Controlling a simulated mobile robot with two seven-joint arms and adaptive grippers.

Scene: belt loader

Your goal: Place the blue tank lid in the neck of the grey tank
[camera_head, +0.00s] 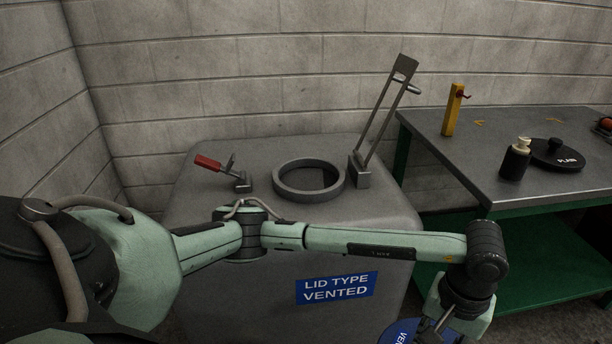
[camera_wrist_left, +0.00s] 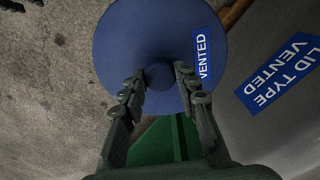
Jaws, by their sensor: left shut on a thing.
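The grey tank (camera_head: 225,295) stands in the middle of the head view, with a sign reading "LID TYPE VENTED" (camera_head: 335,287) on its front. Its round raised neck (camera_head: 308,196) on top is open and empty. The blue lid (camera_head: 398,332) is partly cut off at the bottom right of the head view. My left gripper (camera_wrist_left: 160,82) is shut on the knob of the blue lid (camera_wrist_left: 125,45), which carries a "VENTED" label. The lid hangs in front of the tank, low and to the right of the neck. My right gripper is not in view.
A red-handled clamp (camera_head: 210,163) stands left of the neck. A tilted-up metal bar frame (camera_head: 385,110) stands right of it. A bench (camera_head: 450,165) at right holds a black "PLAIN" lid (camera_head: 556,155), a dark bottle (camera_head: 515,162) and a yellow post (camera_head: 452,112). Walls close the back.

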